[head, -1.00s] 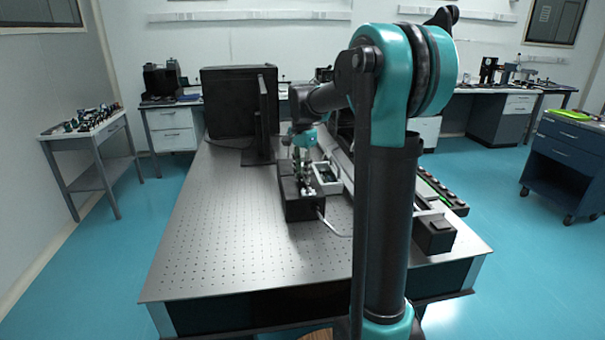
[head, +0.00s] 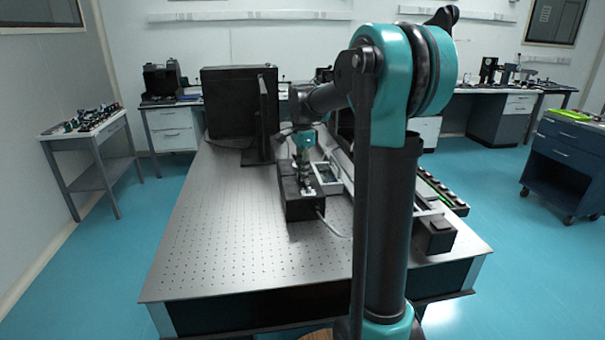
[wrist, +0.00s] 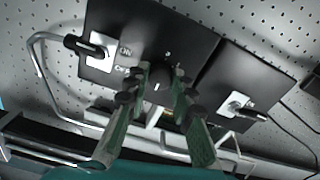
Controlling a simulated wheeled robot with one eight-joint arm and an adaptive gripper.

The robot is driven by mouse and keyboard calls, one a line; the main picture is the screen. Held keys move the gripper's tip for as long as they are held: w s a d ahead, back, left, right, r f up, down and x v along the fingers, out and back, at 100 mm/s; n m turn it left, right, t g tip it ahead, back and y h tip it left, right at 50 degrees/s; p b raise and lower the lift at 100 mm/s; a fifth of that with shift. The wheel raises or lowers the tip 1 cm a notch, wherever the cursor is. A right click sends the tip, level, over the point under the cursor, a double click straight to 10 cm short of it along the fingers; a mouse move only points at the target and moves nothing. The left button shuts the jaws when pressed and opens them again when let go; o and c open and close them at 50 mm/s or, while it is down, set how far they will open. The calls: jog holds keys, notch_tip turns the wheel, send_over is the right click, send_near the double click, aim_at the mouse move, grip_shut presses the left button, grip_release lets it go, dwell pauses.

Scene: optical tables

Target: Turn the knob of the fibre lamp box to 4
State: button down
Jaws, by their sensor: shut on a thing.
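The fibre lamp box is a black box (head: 304,208) on the perforated optical table in the head view. In the wrist view its dark face (wrist: 180,35) fills the upper middle, with a round black knob (wrist: 158,76) that carries a small pale mark. My gripper (wrist: 160,84) has its two fingers on either side of the knob and is shut on it. The fingers hide part of the knob and of the face around it. The numbers of the scale are too small to read. In the head view my gripper (head: 303,178) points down at the box.
A white switch plate (wrist: 101,57) with a black lever lies left of the knob, and another pale plate (wrist: 238,104) with a black plug lies to the right. A bent metal tube (wrist: 45,75) runs at the left.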

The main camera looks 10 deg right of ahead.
jog(key=c, duration=1.3)
grip_release()
jog(key=shift+r, duration=0.1)
notch_tip(320, 180, up, 12)
